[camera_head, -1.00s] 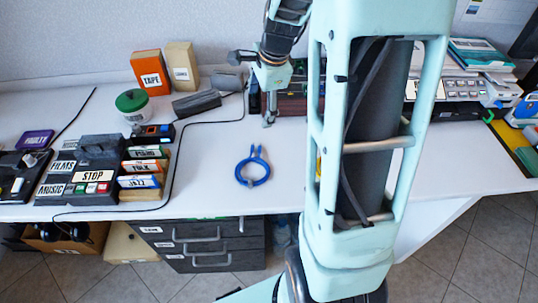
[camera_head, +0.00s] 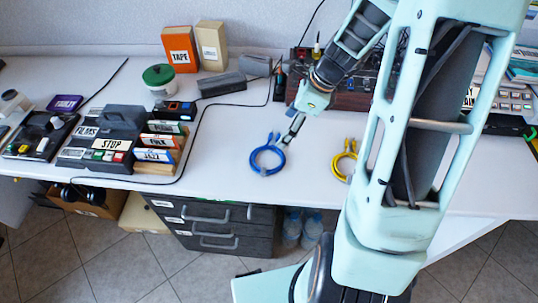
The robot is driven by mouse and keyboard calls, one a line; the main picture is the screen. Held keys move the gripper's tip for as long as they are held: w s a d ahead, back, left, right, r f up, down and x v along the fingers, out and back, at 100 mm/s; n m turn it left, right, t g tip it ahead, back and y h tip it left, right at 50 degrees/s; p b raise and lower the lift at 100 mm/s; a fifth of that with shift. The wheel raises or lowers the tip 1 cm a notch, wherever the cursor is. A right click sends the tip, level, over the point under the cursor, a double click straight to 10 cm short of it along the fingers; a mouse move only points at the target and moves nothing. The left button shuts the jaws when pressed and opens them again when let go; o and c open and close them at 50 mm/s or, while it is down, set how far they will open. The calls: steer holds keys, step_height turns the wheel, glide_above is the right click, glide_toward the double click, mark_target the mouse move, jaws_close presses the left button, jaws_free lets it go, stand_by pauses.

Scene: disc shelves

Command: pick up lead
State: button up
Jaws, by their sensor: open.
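A blue coiled lead (camera_head: 267,160) lies on the white desk, near its front edge, with its plug ends pointing to the back. A yellow coiled lead (camera_head: 344,161) lies to its right, partly behind my arm. My gripper (camera_head: 288,142) is low over the desk, at the right side of the blue lead. Its fingertips look close to the coil, but I cannot tell whether they touch it. The jaws are open and small in the view, and nothing is seen held in them.
The white desk (camera_head: 228,140) is clear around the blue lead. To the left stand a grey deck with a STOP label (camera_head: 102,143) and a stack of labelled cassettes (camera_head: 160,147). A black cable (camera_head: 203,113) runs across the desk. A dark mixer (camera_head: 345,98) stands behind.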

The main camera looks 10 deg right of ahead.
mark_target(274, 140)
steer(key=x, duration=0.2)
steer(key=a+b+x, duration=0.1)
steer(key=x, duration=0.1)
steer(key=shift+s+r, duration=0.1)
steer(key=shift+f, duration=0.35)
steer(key=shift+r, duration=0.1)
steer(key=c, duration=1.4)
